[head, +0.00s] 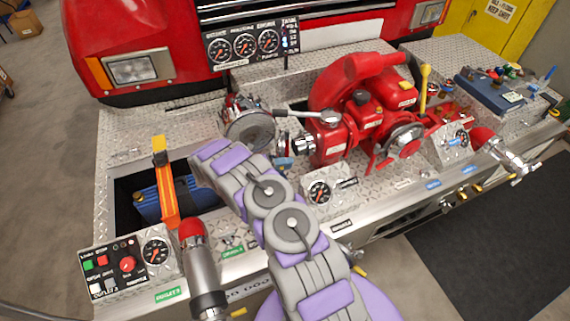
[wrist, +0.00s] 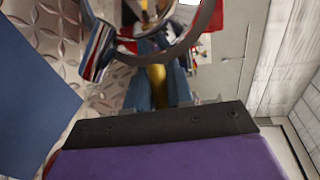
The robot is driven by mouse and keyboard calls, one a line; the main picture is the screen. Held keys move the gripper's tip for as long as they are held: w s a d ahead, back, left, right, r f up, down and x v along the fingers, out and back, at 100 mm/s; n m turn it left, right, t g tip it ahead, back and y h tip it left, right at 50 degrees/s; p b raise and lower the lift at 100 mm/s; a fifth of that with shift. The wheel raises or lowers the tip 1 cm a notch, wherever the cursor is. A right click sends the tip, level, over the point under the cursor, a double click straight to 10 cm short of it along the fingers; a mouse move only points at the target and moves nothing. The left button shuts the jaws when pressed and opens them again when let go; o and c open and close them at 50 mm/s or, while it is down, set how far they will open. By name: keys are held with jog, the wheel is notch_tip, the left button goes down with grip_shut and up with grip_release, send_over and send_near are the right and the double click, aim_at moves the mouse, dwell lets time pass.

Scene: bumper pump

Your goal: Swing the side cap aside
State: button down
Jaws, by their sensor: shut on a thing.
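The side cap (head: 250,130) is a round silver disc at the left of the red pump, facing the front. In the wrist view a curved metal rim (wrist: 188,45), which looks like part of the cap, crosses the top. My gripper (wrist: 157,78) has blue fingers, closed on a yellow, brass-like piece (wrist: 157,77) just below that rim. Whether this piece belongs to the cap is hard to tell. In the head view my gripper is mostly hidden by the arm; a blue bit shows right of it, below the cap.
The red pump (head: 365,110) stands right of the cap. A gauge panel (head: 252,43) is above. A recess with a blue item and orange strap (head: 165,185) lies left of my arm. A gauge (head: 320,192) sits close on the right. Diamond-plate deck (head: 120,135) is clear at far left.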

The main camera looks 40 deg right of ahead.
jog(key=c, duration=1.2)
grip_release()
jog(key=shift+s+f, duration=0.2)
jog(key=shift+f, duration=0.2)
jog(key=shift+o, duration=0.5)
jog(key=shift+w+d+r, duration=0.1)
jog(key=shift+r, duration=0.05)
jog(key=v, duration=1.7)
jog(key=shift+w+a+r+p, duration=0.1)
jog(key=shift+w+a+p, duration=0.1)
jog(key=shift+p, duration=0.2)
